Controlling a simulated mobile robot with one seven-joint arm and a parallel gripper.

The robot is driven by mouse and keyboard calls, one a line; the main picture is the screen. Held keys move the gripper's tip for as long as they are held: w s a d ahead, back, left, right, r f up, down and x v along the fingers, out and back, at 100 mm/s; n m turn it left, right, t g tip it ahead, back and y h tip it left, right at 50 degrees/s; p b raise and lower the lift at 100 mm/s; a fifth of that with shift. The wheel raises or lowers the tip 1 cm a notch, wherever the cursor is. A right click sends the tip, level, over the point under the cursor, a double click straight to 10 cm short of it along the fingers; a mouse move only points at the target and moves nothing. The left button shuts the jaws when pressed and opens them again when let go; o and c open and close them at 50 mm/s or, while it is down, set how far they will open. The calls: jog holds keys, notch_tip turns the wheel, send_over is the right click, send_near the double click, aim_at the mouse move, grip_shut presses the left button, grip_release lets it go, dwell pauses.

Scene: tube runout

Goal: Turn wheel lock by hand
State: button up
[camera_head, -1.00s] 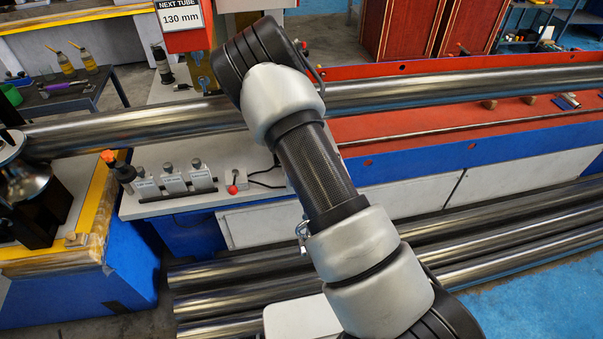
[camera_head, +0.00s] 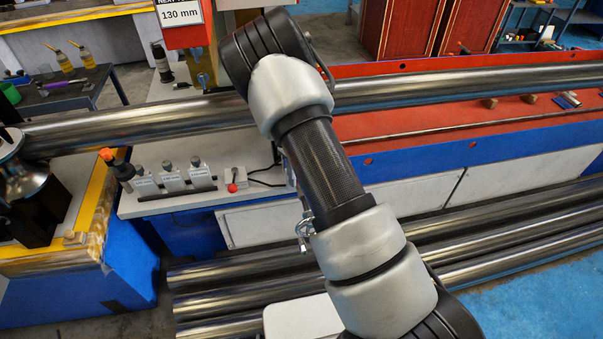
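I cannot clearly make out a wheel lock. At the left edge, a shiny metal roller wheel (camera_head: 24,178) in a black mount supports the end of a long steel tube (camera_head: 130,124). A black handle with an orange knob (camera_head: 107,155) stands tilted at the left end of the grey bench panel. My arm crosses the middle of the picture, from bottom right up to its bend at the top. My gripper is not in view. A small shiny metal piece (camera_head: 304,230) shows beside my forearm; I cannot tell what it belongs to.
Several labelled blocks (camera_head: 173,178) and a box with a red button (camera_head: 234,180) sit on the panel. A red and blue bench (camera_head: 430,155) runs right. Several steel tubes (camera_head: 470,238) lie low in front. A red "130 mm" sign box (camera_head: 182,35) stands behind the tube.

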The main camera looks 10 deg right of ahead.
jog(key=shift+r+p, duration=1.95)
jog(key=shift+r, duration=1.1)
